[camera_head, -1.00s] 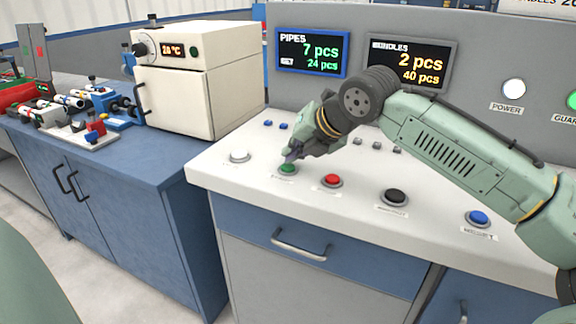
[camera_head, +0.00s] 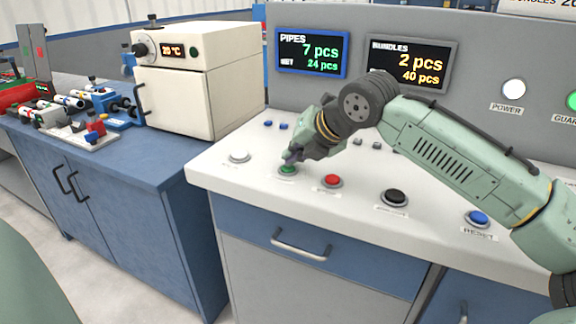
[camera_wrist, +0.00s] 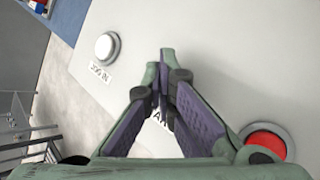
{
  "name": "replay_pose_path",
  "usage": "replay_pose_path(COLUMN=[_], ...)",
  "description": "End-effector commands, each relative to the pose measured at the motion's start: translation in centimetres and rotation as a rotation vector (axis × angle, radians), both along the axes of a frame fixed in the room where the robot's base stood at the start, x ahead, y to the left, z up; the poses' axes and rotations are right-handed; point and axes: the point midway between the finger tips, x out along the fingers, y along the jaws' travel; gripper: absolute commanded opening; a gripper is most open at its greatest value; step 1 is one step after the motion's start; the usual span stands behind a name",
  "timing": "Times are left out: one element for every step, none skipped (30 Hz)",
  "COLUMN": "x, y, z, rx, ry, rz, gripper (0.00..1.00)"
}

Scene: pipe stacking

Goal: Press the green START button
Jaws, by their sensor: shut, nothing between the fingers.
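The green START button (camera_head: 288,170) sits on the white console top in the head view, between a white button and a red button. My gripper (camera_head: 290,157) is shut and empty, pointing down with its fingertips right over the green button. The tips look to be touching or almost touching it; I cannot tell which. In the wrist view my gripper's fingers (camera_wrist: 162,75) meet at the tips and hide the green button. Part of a label shows behind the fingers there.
The white button (camera_head: 238,156) is left of my gripper; it also shows in the wrist view (camera_wrist: 107,46). The red button (camera_head: 331,181) is close on the right, with a black button (camera_head: 395,197) and a blue button (camera_head: 478,218) beyond. A display panel (camera_head: 311,52) stands behind.

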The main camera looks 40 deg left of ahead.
Motion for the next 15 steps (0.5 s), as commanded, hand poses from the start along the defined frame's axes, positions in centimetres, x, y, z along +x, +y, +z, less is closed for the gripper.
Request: replay_pose_path(x=[-0.1,-0.1,-0.1,-0.1,-0.1,-0.1,-0.1,-0.1,-0.1,0.0,0.0,0.0,0.0,0.0,0.0], y=[0.0,0.0,0.0,0.0,0.0,0.0,0.0,0.0,0.0,0.0,0.0,0.0,0.0,0.0,0.0], z=[0.2,0.4,0.6,0.7,0.9,1.1,1.3,1.4,1.5,1.6,1.6,1.6,1.5,1.5,1.5], rx=[-0.001,0.000,0.000,-0.001,-0.001,-0.001,-0.001,0.000,0.000,0.000,0.000,0.000,0.000,0.000,-0.001], ry=[0.001,0.002,0.002,0.002,0.002,0.003,0.003,0.002,0.002,0.002,0.002,0.001,0.001,0.001,0.001], rz=[0.001,0.002,0.002,0.002,0.002,0.001,0.001,0.001,0.001,0.000,0.000,0.000,0.000,0.000,0.001], gripper=[0.00,0.00,0.00,0.00,0.00,0.00,0.00,0.00,0.00,0.00,0.00,0.00,0.00,0.00,0.00])
